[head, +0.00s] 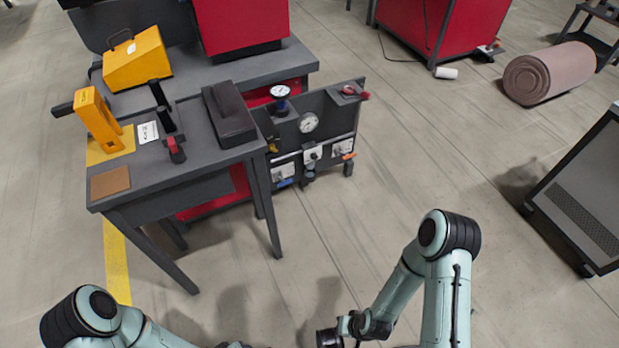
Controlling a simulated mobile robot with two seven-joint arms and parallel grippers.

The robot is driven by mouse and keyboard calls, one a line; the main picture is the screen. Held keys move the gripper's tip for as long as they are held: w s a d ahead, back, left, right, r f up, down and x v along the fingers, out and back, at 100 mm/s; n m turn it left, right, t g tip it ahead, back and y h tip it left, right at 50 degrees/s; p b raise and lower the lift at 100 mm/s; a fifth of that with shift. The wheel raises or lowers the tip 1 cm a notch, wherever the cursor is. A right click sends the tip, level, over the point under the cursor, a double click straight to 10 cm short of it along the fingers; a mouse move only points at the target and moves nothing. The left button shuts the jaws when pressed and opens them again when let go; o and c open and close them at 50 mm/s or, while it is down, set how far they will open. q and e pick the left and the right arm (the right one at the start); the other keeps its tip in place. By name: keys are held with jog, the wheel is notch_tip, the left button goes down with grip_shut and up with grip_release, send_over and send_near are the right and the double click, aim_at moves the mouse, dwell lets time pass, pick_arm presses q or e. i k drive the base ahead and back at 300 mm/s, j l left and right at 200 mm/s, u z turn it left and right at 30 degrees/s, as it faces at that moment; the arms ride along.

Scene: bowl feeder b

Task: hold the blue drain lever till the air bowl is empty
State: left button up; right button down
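A dark upright panel (336,104) stands at the right side of the grey bench, with a round white gauge (308,122) and small white-faced units (312,153) on it. A small blue part (285,183), which looks like the blue lever, sits low at the panel's left. A small dark cup (308,176) hangs under the middle unit and may be the air bowl. Its contents are too small to make out. Both my arms are low at the bottom edge, well apart from the panel. No fingertips of either gripper show.
A rolled mat (550,73) lies at the upper right. A dark cabinet (585,195) stands at right. Floor before the panel is clear.

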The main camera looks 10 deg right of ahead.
aim_at(284, 183)
jog(key=i+l+u, duration=0.2)
jog(key=i+u, duration=0.25)
jog(key=i+l+u, duration=0.15)
jog(key=l+u, duration=0.15)
jog(key=u, duration=0.15)
jog(key=i+l+u, duration=0.25)
jog(key=l+u, duration=0.2)
